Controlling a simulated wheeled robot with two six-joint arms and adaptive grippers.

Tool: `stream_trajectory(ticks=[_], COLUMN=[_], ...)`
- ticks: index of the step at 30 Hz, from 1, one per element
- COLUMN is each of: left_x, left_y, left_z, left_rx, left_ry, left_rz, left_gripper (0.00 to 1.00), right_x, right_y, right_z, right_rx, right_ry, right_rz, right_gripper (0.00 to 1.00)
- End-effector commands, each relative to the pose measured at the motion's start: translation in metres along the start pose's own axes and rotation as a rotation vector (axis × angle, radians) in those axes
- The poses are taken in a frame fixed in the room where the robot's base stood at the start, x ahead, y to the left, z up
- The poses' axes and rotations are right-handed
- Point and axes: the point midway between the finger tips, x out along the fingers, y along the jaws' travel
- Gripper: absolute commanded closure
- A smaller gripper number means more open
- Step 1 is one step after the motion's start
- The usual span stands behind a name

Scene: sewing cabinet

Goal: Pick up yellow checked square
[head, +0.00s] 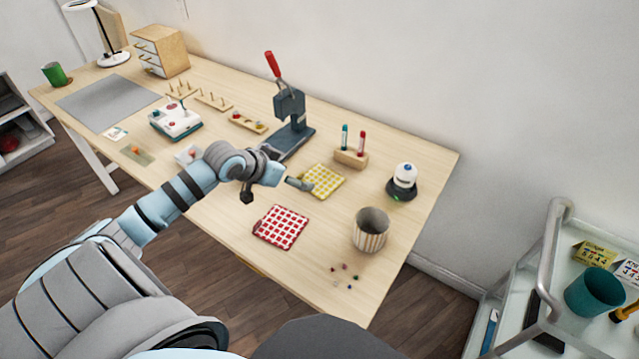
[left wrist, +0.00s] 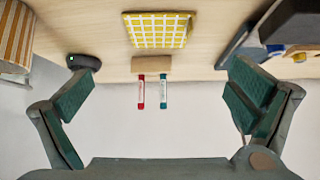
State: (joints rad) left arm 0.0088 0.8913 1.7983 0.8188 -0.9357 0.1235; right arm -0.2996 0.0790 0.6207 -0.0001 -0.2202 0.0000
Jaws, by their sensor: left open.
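The yellow checked square (head: 325,182) lies flat on the wooden table, right of my left gripper (head: 275,189). One fingertip overlaps its left edge in the head view, and I cannot tell how high above the cloth it is. In the left wrist view the yellow checked square (left wrist: 158,31) shows at the top middle, beyond the open, empty fingers of my left gripper (left wrist: 163,72). It is apart from both fingers there. My right gripper is not in view.
A red checked square (head: 281,227) lies nearer the front edge. A press with a red handle (head: 291,110) stands behind the gripper. A wooden block with two tubes (head: 351,158), a striped pot (head: 370,231) and a dark round device (head: 402,184) stand to the right.

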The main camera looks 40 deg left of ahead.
Motion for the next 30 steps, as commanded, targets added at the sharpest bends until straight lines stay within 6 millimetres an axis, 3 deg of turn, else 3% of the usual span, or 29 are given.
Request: stream_trajectory(ticks=[1, 3, 15, 23, 30], left_x=[0.018, 0.037, 0.104, 0.112, 0.112], left_y=[0.002, 0.002, 0.002, 0.002, 0.002], left_z=[0.003, 0.004, 0.01, 0.008, 0.008], left_rx=[-0.009, -0.006, 0.0, 0.005, 0.004], left_ry=[0.003, 0.001, -0.003, -0.005, -0.005], left_rz=[0.005, 0.003, 0.002, 0.001, 0.001], left_gripper=[0.0, 0.0, 0.0, 0.0, 0.35], right_x=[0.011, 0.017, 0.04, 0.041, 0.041], right_y=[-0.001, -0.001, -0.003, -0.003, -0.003], right_z=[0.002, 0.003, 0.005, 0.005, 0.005], right_rx=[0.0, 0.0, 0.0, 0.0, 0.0], right_ry=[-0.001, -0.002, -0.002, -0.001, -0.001], right_rz=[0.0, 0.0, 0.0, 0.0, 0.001], right_gripper=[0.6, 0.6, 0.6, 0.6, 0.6])
